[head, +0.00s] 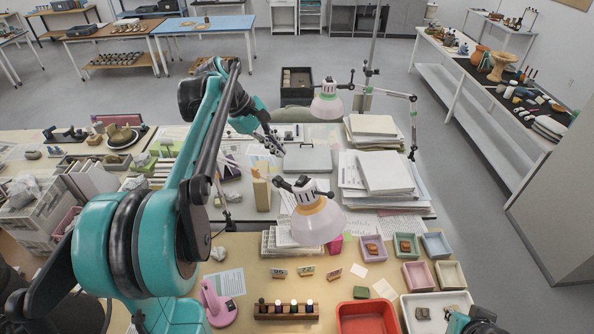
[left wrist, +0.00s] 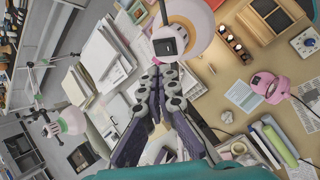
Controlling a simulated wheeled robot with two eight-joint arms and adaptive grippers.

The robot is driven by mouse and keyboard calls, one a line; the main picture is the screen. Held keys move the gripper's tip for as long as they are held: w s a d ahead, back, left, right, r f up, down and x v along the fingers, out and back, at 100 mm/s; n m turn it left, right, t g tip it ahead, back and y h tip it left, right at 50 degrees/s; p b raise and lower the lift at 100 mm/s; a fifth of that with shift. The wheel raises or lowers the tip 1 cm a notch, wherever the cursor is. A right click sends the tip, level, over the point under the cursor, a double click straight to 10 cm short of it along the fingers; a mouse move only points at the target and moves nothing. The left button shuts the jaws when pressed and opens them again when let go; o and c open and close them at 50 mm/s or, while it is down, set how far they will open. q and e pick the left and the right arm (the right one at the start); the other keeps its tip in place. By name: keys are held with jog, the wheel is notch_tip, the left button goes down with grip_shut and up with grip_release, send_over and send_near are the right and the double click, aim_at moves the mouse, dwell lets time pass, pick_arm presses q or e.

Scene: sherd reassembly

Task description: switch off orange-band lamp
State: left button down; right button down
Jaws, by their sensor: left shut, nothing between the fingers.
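The orange-band lamp (head: 318,222) has a white shade with an orange ring and a dark fitting on its cap. It hangs over the near table. In the left wrist view the lamp (left wrist: 196,30) is at the top, its dark square cap piece (left wrist: 168,44) just beyond my fingertips. My left gripper (head: 279,150) is shut and empty, behind and left of the lamp in the head view. The gripper (left wrist: 161,72) fills the middle of the left wrist view, apparently apart from the lamp. My right gripper (head: 470,322) is only partly in view at the bottom right; its fingers are unclear.
A green-band lamp (head: 327,104) stands farther back. Paper stacks (head: 384,172) lie to the right of the orange-band lamp. A pink device (head: 217,304), a rack of small bottles (head: 286,311), a red tray (head: 366,318) and small bins (head: 418,275) cover the near table.

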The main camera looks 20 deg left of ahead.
aim_at(301, 180)
pick_arm(q)
jog(key=p+x, duration=0.1)
jog(key=x, duration=0.9)
jog(key=shift+w+d+f, duration=0.1)
jog(key=shift+f, duration=0.15)
jog(key=shift+w+d+f+g+b, duration=0.25)
jog(key=shift+w+f+g+b, duration=0.1)
jog(key=shift+g, duration=0.35)
jog(key=shift+w, duration=0.15)
jog(key=shift+s+a, duration=0.1)
jog(key=shift+s, duration=0.8)
